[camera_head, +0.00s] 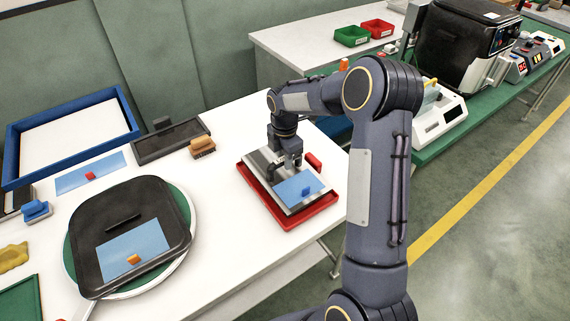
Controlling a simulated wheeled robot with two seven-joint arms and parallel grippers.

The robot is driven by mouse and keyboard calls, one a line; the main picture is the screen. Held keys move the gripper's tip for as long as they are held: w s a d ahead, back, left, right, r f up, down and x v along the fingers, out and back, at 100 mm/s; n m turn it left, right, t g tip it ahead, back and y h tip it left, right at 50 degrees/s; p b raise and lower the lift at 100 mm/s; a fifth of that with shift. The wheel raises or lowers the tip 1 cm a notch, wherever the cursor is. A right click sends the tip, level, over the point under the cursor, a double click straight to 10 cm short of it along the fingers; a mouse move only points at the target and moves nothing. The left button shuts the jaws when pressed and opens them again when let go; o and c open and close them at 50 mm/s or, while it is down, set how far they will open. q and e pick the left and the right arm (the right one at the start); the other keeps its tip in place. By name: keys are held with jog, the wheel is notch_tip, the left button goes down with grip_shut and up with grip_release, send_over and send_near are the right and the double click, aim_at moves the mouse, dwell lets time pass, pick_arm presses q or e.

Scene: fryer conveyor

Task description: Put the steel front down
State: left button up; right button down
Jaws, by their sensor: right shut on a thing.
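The steel front (258,160) is a flat silver panel with a light blue patch and a small blue knob on it. It lies over the red tray (308,213) at the right part of the white table. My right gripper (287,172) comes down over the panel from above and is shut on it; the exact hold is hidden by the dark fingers. I cannot tell whether the panel rests on the tray or hangs just above it. My left gripper is out of view.
A black lid-like panel (150,207) lies on a round green-and-white piece (190,225) at the left. A blue-rimmed tray (128,110), a dark frame (160,142) and a brown brush (202,147) are behind. Bare table lies between these and the red tray.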

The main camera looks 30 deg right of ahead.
aim_at(285, 171)
jog(key=shift+d+f, duration=0.1)
jog(key=shift+f, duration=1.5)
jog(key=shift+f, duration=0.1)
jog(key=shift+w+f, duration=0.1)
jog(key=shift+f, duration=0.05)
jog(key=c, duration=1.3)
grip_release()
jog(key=shift+o, duration=0.2)
